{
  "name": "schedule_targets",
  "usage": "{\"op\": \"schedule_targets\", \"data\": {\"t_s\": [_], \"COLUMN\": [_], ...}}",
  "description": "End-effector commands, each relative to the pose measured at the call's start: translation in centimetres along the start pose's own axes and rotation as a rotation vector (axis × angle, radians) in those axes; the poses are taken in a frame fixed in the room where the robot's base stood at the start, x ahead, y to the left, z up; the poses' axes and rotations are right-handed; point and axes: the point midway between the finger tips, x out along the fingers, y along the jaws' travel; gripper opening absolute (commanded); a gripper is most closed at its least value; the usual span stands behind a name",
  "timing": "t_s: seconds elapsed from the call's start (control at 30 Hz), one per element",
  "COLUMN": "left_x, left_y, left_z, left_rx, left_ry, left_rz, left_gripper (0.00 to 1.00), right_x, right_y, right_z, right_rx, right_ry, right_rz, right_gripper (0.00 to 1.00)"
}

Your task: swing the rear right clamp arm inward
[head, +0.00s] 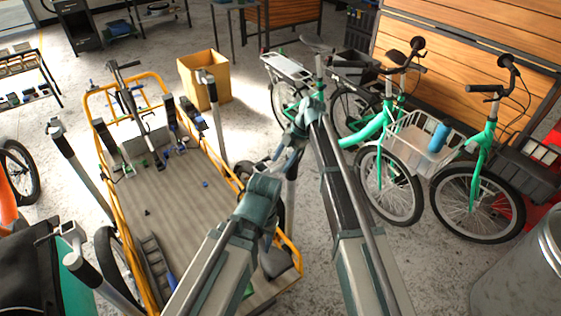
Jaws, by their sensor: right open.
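The cargo bike (172,218) has a yellow-framed wooden bed. Slim grey clamp arms with pale heads stand at its sides. On the right, a far clamp arm (216,125) leans outward beside the cardboard box, and a nearer one (291,190) stands partly hidden behind my arm. On the left are a far clamp arm (85,175) and a near one (100,285), both leaning outward. I cannot tell for sure which is the rear right one. My right gripper (268,167) is open beside the nearer right clamp arm; contact is unclear. My left gripper is not in view.
Green bikes (380,165) with baskets stand close on the right by wooden panels (470,60). A cardboard box (207,80) stands behind the bed. A metal bin (520,275) is at lower right. Small tools and straps lie on the bed; its middle is mostly clear.

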Motion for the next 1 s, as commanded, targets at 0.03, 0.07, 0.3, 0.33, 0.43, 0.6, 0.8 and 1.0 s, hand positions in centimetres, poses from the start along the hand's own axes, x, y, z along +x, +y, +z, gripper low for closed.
{"op": "schedule_targets", "data": {"t_s": [0.03, 0.07, 0.3, 0.33, 0.43, 0.6, 0.8, 1.0], "left_x": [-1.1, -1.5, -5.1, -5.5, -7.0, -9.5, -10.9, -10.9], "left_y": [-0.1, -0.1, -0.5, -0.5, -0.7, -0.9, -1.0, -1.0], "left_z": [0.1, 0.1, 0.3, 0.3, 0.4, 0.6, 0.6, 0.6], "left_rx": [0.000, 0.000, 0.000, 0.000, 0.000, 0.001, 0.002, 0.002], "left_ry": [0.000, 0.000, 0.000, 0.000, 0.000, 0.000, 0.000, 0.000], "left_rz": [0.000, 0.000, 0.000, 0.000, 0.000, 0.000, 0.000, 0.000], "left_gripper": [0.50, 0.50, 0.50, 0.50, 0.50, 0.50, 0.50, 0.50], "right_x": [-1.2, -1.6, -5.5, -6.0, -7.7, -10.4, -12.1, -12.1], "right_y": [0.1, 0.1, 0.2, 0.2, 0.1, 0.1, 0.0, -0.1], "right_z": [-0.2, -0.2, -0.2, -0.3, -0.2, -0.2, -0.1, 0.1], "right_rx": [0.001, 0.001, 0.002, 0.002, 0.001, 0.002, 0.001, 0.000], "right_ry": [0.000, 0.000, 0.000, 0.000, 0.000, 0.000, 0.000, 0.000], "right_rz": [0.000, 0.000, 0.000, 0.000, 0.000, -0.001, -0.001, -0.001], "right_gripper": [0.57, 0.57, 0.57, 0.57, 0.57, 0.57, 0.57, 0.57]}}
